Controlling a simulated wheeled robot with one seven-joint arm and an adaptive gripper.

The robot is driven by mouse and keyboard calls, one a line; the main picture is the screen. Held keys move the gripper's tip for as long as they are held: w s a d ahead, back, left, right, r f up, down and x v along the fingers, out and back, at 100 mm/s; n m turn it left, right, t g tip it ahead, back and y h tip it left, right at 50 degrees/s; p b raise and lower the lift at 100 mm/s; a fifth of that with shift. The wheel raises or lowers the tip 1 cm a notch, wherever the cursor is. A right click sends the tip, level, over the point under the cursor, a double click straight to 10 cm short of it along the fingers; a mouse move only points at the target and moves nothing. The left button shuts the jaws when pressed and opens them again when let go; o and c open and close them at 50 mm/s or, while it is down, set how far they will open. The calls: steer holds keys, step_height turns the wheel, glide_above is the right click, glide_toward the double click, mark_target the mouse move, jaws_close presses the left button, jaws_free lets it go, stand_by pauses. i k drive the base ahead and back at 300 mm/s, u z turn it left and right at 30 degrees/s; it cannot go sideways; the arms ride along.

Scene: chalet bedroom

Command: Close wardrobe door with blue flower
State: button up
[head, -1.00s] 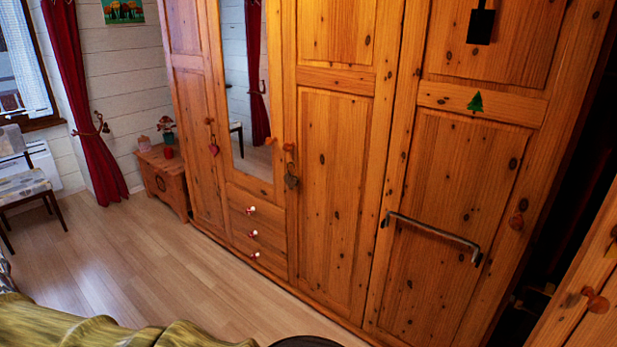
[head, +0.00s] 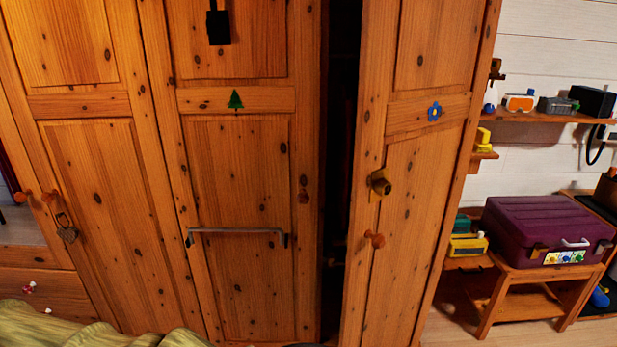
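The wardrobe door with the blue flower (head: 414,200) stands ajar at the right end of the wardrobe, with a dark gap along its left side. The blue flower (head: 434,112) is on its middle rail. Below it are a brass-coloured knob or latch (head: 380,182) and a round wooden knob (head: 374,240). The neighbouring door with a green tree (head: 235,99) is shut and carries a metal bar handle (head: 236,233). My gripper is not in view.
A wooden shelf (head: 550,116) holds small items at the upper right. A purple case (head: 546,232) sits on a low wooden stand (head: 530,276) right of the door. Yellow-green cloth (head: 62,331) lies at the lower left. Some floor shows at the lower right.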

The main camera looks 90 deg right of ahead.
mark_target(425, 64)
steer(key=z, duration=3.45)
steer(key=i, duration=0.5)
steer(key=k, duration=1)
steer(key=z, duration=0.95)
steer(key=i, duration=0.8)
steer(key=u, duration=1.05)
